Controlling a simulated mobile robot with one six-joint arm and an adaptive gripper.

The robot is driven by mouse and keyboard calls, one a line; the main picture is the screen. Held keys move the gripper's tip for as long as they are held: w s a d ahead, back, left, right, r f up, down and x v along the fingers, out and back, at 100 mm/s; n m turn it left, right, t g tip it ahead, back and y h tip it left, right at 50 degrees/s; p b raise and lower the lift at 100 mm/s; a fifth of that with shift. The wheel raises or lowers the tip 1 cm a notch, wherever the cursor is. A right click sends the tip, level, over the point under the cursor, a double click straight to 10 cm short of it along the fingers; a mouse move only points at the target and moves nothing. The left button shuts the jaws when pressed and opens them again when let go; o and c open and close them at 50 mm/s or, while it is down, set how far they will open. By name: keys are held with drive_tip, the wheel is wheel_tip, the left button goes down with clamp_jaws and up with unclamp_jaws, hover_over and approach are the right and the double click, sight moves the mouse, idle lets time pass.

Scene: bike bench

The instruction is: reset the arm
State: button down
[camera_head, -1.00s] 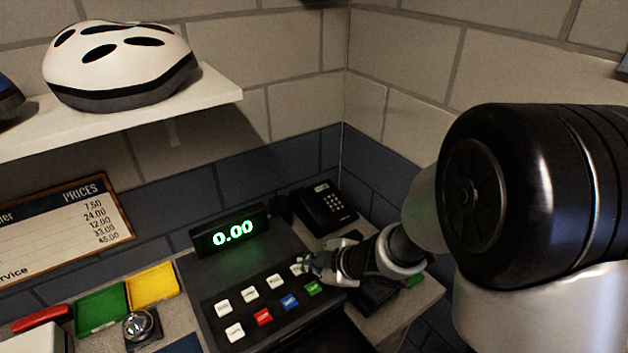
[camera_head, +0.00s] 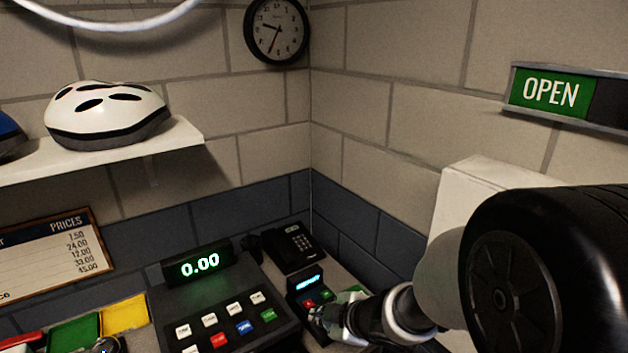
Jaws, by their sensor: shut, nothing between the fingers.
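My gripper (camera_head: 322,318) is low in the middle of the head view, at the end of my arm reaching in from the right. It is shut, and nothing shows between its fingers. It is just right of the cash register (camera_head: 222,300), in front of a small card terminal (camera_head: 307,287) with a lit screen. The gripper hides part of the terminal. I cannot tell whether they touch. The register display reads 0.00.
A black telephone (camera_head: 292,247) stands behind the terminal, by the wall corner. Yellow (camera_head: 124,315) and green (camera_head: 75,334) trays lie left of the register. A white helmet (camera_head: 108,114) sits on the shelf (camera_head: 180,143). A wall clock (camera_head: 277,30) and an OPEN sign (camera_head: 552,93) hang above.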

drive_tip(key=s+d+r+m+h+b, duration=0.2)
drive_tip(key=s+d+r+m+h, duration=0.15)
drive_tip(key=d+m, duration=0.2)
drive_tip(key=s+d+r+m+h+b, duration=0.1)
drive_tip(key=s+d+r+m+h, duration=0.2)
drive_tip(key=d, duration=0.4)
drive_tip(key=s+a+m+g+y+b, duration=0.1)
drive_tip(key=s+m+g+b, duration=0.2)
drive_tip(key=s+m, duration=0.5)
drive_tip(key=s, duration=1)
drive_tip(key=shift+s+a+f, duration=0.3)
drive_tip(key=shift+s+f, duration=0.05)
drive_tip(key=shift+s, duration=0.05)
